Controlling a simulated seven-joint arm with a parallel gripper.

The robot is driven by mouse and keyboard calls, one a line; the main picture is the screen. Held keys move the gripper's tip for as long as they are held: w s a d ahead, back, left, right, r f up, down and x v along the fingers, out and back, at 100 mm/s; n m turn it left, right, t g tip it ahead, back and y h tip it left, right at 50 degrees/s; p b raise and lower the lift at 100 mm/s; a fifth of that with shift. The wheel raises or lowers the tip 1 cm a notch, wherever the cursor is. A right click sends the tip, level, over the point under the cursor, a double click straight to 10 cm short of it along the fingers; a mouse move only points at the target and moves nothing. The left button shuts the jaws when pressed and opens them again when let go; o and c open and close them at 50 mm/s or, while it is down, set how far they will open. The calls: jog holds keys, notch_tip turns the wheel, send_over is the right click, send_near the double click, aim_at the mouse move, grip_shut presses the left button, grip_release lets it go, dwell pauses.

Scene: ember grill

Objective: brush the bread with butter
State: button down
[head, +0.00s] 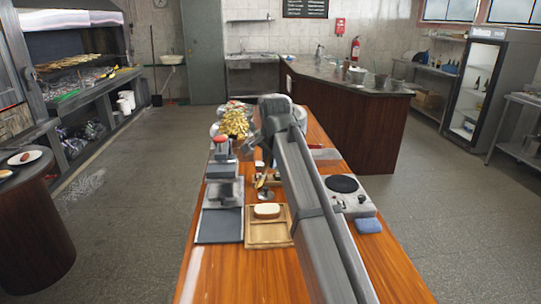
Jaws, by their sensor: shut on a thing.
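A pale, rounded piece of bread (267,210) lies on a light wooden board with a raised rim (268,238), on the long wooden counter. My gripper (265,172) is beyond the bread, partly hidden behind my own arm. It is shut on a small brush (264,184), which points down with its lower end just behind the bread. The picture is too small to tell whether the brush touches the bread. I cannot make out the butter.
A dark grey tray (219,225) lies left of the board, with a red-topped device (221,148) behind it. Yellow fries (234,122) stand at the far end. A hotplate (346,190) and blue cloth (368,226) are on the right. The counter's near end is clear.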

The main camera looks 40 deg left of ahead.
notch_tip(320, 180, down, 6)
jog(key=shift+s+d, duration=2.5)
jog(key=shift+w+a, duration=1.95)
jog(key=shift+w, duration=1.25)
jog(key=s+d, duration=0.3)
jog(key=d, duration=0.4)
jog(key=shift+w+a, duration=2.45)
jog(key=shift+w, duration=0.1)
notch_tip(320, 180, up, 8)
